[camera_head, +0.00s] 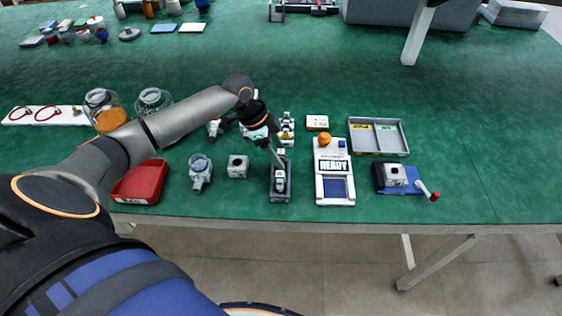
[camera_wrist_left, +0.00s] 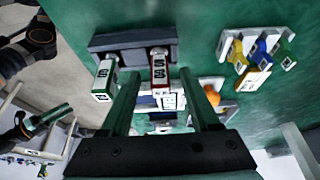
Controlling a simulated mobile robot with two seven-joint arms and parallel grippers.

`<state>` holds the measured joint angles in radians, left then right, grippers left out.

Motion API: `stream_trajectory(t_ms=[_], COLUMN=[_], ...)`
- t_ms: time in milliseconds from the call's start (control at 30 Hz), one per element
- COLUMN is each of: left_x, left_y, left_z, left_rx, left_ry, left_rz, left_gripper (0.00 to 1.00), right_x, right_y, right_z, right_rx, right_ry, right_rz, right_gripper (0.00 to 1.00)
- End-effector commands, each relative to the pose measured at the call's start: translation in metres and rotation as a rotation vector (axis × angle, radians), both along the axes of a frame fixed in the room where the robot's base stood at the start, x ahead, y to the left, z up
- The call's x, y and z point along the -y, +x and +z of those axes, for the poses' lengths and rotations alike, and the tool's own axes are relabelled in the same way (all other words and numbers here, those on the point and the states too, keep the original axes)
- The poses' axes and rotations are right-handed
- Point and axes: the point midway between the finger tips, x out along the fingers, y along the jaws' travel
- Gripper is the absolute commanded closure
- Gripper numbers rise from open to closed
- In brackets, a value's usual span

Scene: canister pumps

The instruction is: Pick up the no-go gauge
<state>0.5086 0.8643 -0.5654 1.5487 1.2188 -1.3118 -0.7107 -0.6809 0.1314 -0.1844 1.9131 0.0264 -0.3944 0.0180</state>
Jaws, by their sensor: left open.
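The no-go gauge is the red-handled block with dark markings (camera_wrist_left: 159,66), upright in a dark grey holder (camera_wrist_left: 130,38) in the left wrist view. A green-marked white gauge (camera_wrist_left: 104,80) stands beside it in the same holder. My left gripper (camera_wrist_left: 160,84) is open, and the red gauge appears between its fingertips; I see no clear contact. In the head view the left gripper (camera_head: 279,164) reaches down over the holder (camera_head: 280,197) at the table's front, partly hiding the gauges. Part of my right arm (camera_wrist_left: 38,122) shows at the left wrist view's left; its jaw opening is unclear.
Right of the holder lie the READY board (camera_head: 334,165) with an orange ball (camera_head: 324,138), a grey divided tray (camera_head: 378,137) and a dark fixture (camera_head: 396,178).

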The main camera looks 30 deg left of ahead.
Motion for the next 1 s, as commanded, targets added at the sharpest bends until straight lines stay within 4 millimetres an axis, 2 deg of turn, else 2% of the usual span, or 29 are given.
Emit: stream_trajectory(t_ms=[133, 400, 900, 1000], left_x=[0.006, 0.006, 0.006, 0.006], left_y=[0.003, 0.004, 0.003, 0.003], left_z=[-0.015, -0.018, -0.017, -0.017], left_rx=[-0.001, 0.001, 0.001, 0.001], left_ry=[0.0, 0.001, 0.001, 0.001], left_rz=[0.0, -0.001, -0.001, -0.001], left_gripper=[0.38, 0.39, 0.95, 1.0], right_x=[0.0, 0.0, 0.0, 0.0], right_y=[0.001, 0.001, 0.002, 0.002], right_z=[0.001, 0.001, 0.001, 0.001], right_rx=[0.002, 0.003, 0.004, 0.004], right_ry=[0.0, 0.001, 0.001, 0.001], right_rz=[0.0, 0.0, 0.0, 0.0], right_gripper=[0.5, 0.5, 0.5, 0.5])
